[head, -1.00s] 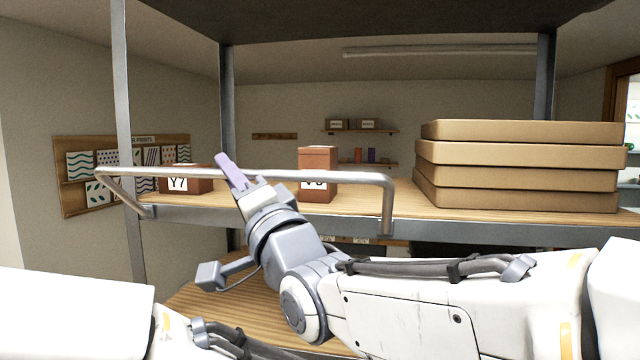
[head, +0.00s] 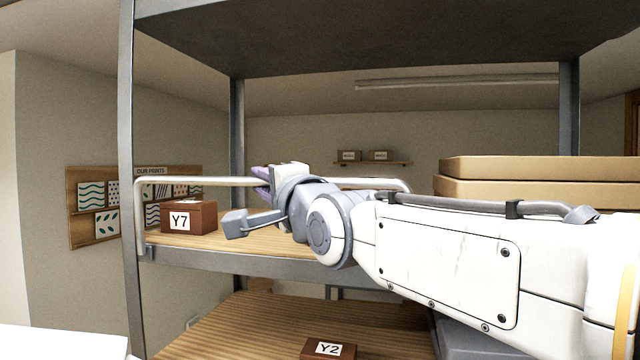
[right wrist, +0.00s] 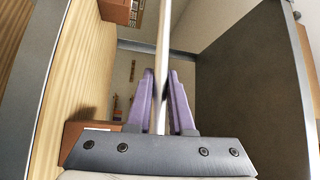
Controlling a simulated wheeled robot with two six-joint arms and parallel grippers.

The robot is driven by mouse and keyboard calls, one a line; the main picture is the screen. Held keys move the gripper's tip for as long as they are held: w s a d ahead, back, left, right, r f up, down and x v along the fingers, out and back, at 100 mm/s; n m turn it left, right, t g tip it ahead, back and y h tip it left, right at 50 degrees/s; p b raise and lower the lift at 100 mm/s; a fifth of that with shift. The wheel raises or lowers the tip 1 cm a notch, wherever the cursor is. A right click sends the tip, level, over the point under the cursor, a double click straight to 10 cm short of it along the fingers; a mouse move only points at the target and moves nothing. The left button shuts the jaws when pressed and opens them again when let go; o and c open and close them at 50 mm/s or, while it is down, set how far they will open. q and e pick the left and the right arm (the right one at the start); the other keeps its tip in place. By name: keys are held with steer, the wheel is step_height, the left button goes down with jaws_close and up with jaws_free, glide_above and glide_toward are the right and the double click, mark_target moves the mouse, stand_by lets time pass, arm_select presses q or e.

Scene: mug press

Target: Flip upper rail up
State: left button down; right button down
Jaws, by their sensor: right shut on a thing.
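The upper rail (head: 215,181) is a pale metal bar along the front of the upper shelf (head: 190,258). Its bar stands above the shelf edge, and its left end bends down to the edge. My right gripper (head: 266,178) is shut on the rail near its middle. In the right wrist view the purple fingers (right wrist: 160,100) lie on both sides of the rail (right wrist: 162,45). My right forearm and wrist hide part of the rail's right half and its right mount. My left gripper is out of view.
A brown box marked Y7 (head: 188,218) stands on the upper shelf behind the rail. Flat cartons (head: 510,180) are stacked at right. A box marked Y2 (head: 328,349) sits on the lower shelf. Metal posts (head: 127,120) frame the rack.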

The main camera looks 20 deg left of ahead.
steer(key=shift+w+r, duration=0.1)
steer(key=shift+w, duration=0.2)
steer(key=c, duration=0.8)
jaws_free()
steer(key=shift+w, duration=0.15)
steer(key=shift+s+d+f, duration=0.15)
steer(key=shift+s+f, duration=0.05)
steer(key=b+v, duration=0.5)
steer(key=v, duration=0.5)
steer(key=shift+s+r, duration=0.1)
steer(key=shift+s, duration=0.05)
